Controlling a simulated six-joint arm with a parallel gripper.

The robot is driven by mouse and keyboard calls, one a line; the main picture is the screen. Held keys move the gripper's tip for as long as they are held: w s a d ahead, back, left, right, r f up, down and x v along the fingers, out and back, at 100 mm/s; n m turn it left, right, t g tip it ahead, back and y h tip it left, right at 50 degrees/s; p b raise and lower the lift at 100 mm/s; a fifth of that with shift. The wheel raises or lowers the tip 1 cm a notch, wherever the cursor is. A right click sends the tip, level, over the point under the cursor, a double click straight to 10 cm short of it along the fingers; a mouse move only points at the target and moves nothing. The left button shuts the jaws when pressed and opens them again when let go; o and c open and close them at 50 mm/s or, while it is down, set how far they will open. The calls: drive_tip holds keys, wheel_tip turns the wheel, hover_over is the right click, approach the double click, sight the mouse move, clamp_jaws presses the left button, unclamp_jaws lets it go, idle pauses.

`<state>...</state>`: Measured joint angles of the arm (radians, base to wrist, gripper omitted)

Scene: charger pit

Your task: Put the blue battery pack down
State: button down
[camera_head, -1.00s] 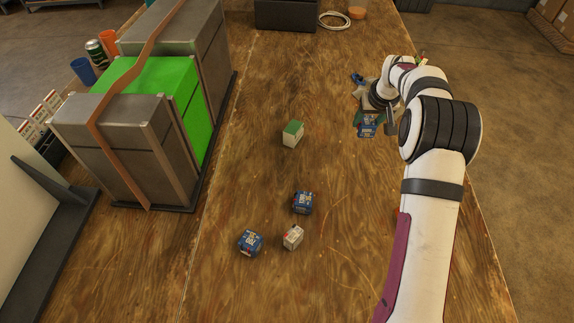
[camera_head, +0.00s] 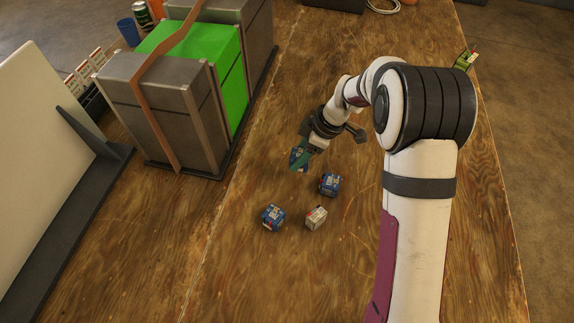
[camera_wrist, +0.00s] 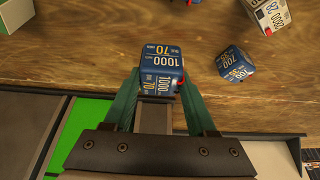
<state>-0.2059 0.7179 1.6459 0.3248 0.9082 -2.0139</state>
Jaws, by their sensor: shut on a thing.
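The blue battery pack (camera_head: 298,159), marked 1000 and 70, is clasped between my gripper's teal fingers (camera_head: 308,148). In the wrist view the pack (camera_wrist: 162,68) sits between the fingertips (camera_wrist: 160,88), its top and one side showing. In the head view it is left of my arm, just behind the loose packs; I cannot tell whether it touches the table. A second blue pack (camera_head: 330,184) lies to its front right and a third (camera_head: 273,217) to its front left. One blue pack marked 700 (camera_wrist: 236,62) shows right of the held pack in the wrist view.
A white pack (camera_head: 316,217) lies between the loose blue packs. A white and green block (camera_wrist: 265,14) (camera_wrist: 18,14) shows at the wrist view's upper left. Grey modules (camera_head: 155,115) with a green one (camera_head: 232,75) stand at the left. The front of the wooden table is clear.

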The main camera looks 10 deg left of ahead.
drive_tip(key=a+f, duration=0.2)
drive_tip(key=a, duration=0.1)
drive_tip(key=shift+w, duration=0.15)
drive_tip(key=shift+a+f, duration=0.2)
drive_tip(key=shift+f, duration=1.85)
drive_tip(key=shift+f, duration=0.1)
drive_tip(key=shift+c, duration=1)
unclamp_jaws()
